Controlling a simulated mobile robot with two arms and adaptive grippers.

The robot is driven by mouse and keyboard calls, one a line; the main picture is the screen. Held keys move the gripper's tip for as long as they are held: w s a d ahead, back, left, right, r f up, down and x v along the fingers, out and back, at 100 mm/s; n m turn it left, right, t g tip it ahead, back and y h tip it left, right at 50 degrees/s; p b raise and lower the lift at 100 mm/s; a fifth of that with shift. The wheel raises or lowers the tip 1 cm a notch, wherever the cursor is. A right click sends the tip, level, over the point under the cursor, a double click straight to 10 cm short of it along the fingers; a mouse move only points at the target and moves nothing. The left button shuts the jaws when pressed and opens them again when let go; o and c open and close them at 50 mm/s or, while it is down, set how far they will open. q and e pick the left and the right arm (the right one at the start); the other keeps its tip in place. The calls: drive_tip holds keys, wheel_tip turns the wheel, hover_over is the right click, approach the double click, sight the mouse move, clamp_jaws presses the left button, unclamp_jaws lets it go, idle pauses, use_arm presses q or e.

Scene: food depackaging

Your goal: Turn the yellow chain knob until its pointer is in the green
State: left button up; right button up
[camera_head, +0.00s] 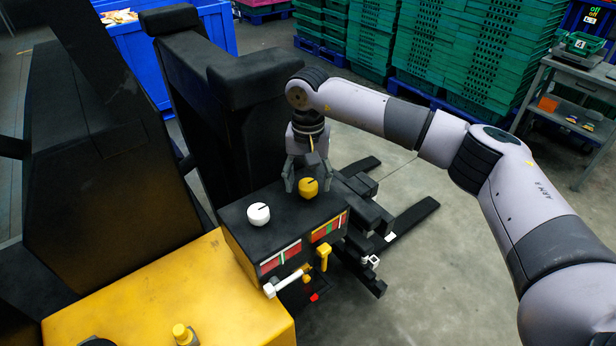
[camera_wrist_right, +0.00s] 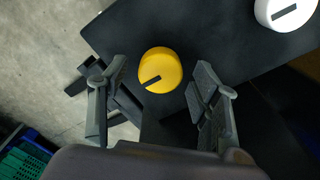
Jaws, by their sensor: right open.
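The yellow knob (camera_head: 308,187) stands on top of the black control box (camera_head: 285,222), with a dark pointer line on its face. In the right wrist view the yellow knob (camera_wrist_right: 160,69) sits between and just beyond the fingertips, its line slanting. My right gripper (camera_head: 307,178) is open above the knob, a finger on each side; it also shows in the right wrist view (camera_wrist_right: 157,85). I cannot tell whether a finger touches the knob. Below the knobs are two gauges with red, green and yellow bands, one red (camera_head: 281,257) and one yellowish (camera_head: 328,228). My left gripper is out of view.
A white knob (camera_head: 258,214) stands left of the yellow one. A white-tipped lever (camera_head: 285,283) and a yellow lever (camera_head: 323,256) stick out of the box front. Green crates (camera_head: 465,50) and a grey cart (camera_head: 570,95) stand behind. Open floor lies right of the machine.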

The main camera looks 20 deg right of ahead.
drive_tip(key=shift+f, duration=0.25)
drive_tip(key=shift+c, duration=0.5)
drive_tip(key=c, duration=1.1)
